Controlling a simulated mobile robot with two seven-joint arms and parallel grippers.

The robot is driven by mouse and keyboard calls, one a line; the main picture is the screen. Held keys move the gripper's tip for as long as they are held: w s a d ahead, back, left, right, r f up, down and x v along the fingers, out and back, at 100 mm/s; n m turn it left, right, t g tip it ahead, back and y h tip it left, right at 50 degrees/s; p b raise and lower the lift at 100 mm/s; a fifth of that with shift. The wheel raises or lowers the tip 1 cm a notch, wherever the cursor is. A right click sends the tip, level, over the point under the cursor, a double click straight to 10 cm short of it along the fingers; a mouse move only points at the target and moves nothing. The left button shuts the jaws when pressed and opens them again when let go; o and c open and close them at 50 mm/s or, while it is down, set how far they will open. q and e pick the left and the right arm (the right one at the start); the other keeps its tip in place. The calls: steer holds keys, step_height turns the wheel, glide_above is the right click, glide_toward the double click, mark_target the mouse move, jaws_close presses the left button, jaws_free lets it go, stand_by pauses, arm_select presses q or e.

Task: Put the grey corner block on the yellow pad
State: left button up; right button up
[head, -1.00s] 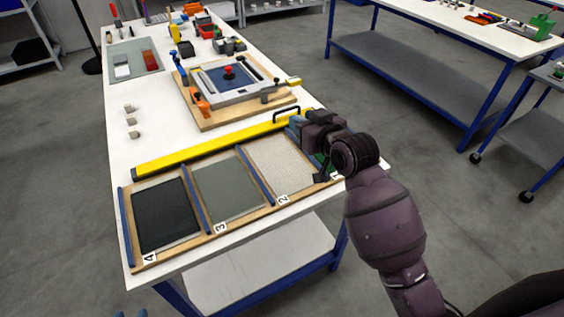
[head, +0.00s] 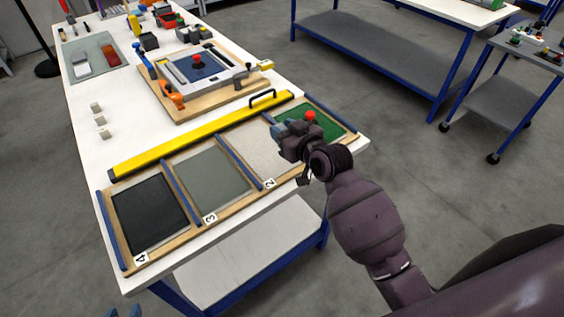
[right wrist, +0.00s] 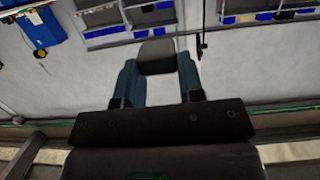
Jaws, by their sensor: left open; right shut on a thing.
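My right gripper (head: 280,130) is over the pale panel marked 2, near the green panel. In the right wrist view its two blue fingers are shut on a dark grey block (right wrist: 157,56), which looks like the grey corner block. The block is hard to make out in the head view. My left gripper (head: 124,312) shows only as two blue fingertips at the bottom edge, apart and empty. I cannot make out a clear yellow pad. A long yellow bar (head: 200,136) with a black handle lies behind the panels.
A wooden board with a clamped fixture (head: 205,72) stands behind.

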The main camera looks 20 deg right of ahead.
steer(key=b, duration=0.1)
glide_above(284, 170)
step_height(284, 170, down, 9)
steer(key=shift+r, duration=0.15)
steer(key=shift+f+b, duration=0.3)
steer(key=shift+f, duration=1.45)
steer(key=shift+f, duration=0.1)
steer(key=o, duration=0.9)
steer(key=v, duration=1.2)
steer(key=shift+o, duration=0.5)
steer(key=s+d+f+m+g+h, duration=0.1)
steer(key=s+d+f+h, duration=0.1)
steer(key=s+f, duration=0.3)
steer(key=s+d+f+m+g+h, duration=0.1)
steer(key=s+d+f+g+h, duration=0.1)
steer(key=s, duration=0.8)
steer(key=d+f+h, duration=0.1)
steer(key=d+f, duration=0.1)
steer(key=d, duration=0.1)
steer(key=shift+f+m, duration=0.35)
steer(key=shift+m, duration=0.05)
